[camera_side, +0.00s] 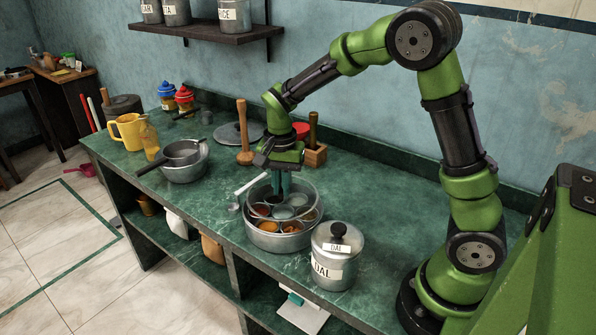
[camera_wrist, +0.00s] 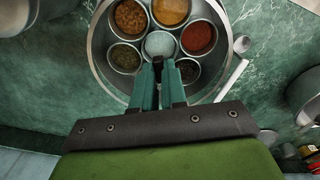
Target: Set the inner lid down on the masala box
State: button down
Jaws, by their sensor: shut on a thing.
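The masala box (camera_side: 283,242) is a round steel box on the green counter, with several small cups of coloured spices in it. My gripper (camera_side: 279,193) points down over the box and is shut on the dark knob of the inner lid (camera_side: 313,197). The lid looks like a clear disc with a thin rim, roughly level over the box. I cannot tell whether it touches the box rim. In the wrist view, my fingers (camera_wrist: 165,70) close on the knob near the middle cup, and the spices show through.
A steel dal canister (camera_side: 337,257) stands close to the right of the box. A light-handled spoon (camera_side: 247,187) lies at its left.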

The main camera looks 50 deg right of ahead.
aim_at(282, 198)
jog(key=shift+f, duration=1.75)
jog(key=shift+f, duration=0.3)
jog(key=c, duration=1.1)
grip_release()
jog(key=shift+r, duration=3.05)
